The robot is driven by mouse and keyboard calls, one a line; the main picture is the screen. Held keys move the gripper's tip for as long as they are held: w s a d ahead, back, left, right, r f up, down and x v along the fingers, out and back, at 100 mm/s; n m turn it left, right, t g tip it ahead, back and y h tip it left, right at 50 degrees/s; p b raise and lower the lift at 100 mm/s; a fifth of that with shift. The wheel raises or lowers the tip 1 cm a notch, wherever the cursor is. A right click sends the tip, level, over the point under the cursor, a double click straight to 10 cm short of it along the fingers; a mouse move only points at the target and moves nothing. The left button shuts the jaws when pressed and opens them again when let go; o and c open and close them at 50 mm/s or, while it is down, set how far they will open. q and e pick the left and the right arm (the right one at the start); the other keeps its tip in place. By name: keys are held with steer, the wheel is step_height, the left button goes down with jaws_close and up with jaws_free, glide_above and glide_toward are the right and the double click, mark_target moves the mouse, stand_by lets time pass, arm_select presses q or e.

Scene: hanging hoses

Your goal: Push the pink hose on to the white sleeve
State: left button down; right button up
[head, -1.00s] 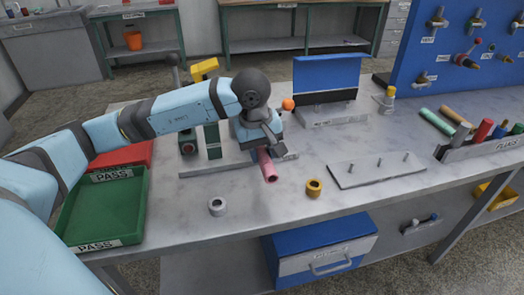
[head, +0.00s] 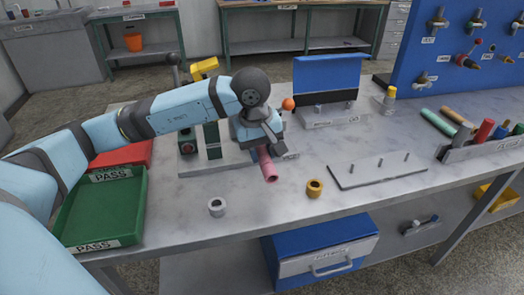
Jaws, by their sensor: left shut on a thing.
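The pink hose (head: 267,166) is a short tube below my left gripper (head: 263,145), which is shut on it. Its open lower end points toward the front of the bench, and its upper part is hidden by the gripper. A short white sleeve (head: 217,207), a ring with a dark bore, stands on the bench to the front left of the hose and apart from it. My right gripper is out of view.
A yellow-orange ring (head: 314,188) stands front right of the hose. A plate with several pegs (head: 377,170) lies further right. A green tray (head: 103,208) is at the left, a fixture with a blue back panel (head: 327,83) behind. The front middle of the bench is mostly clear.

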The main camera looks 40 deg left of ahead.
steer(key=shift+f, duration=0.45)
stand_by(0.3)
arm_select(q)
steer(key=shift+b, duration=0.4)
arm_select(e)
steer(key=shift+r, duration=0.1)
arm_select(q)
steer(key=shift+w+a+b, duration=0.4)
steer(key=shift+w+a, duration=0.1)
steer(key=shift+a, duration=0.15)
steer(key=shift+w+a+b, duration=0.3)
steer(key=shift+w+a, duration=0.3)
steer(key=shift+a, duration=0.15)
stand_by(0.4)
steer(key=c, duration=0.8)
jaws_free()
steer(key=shift+a, duration=0.1)
steer(key=shift+o, duration=0.2)
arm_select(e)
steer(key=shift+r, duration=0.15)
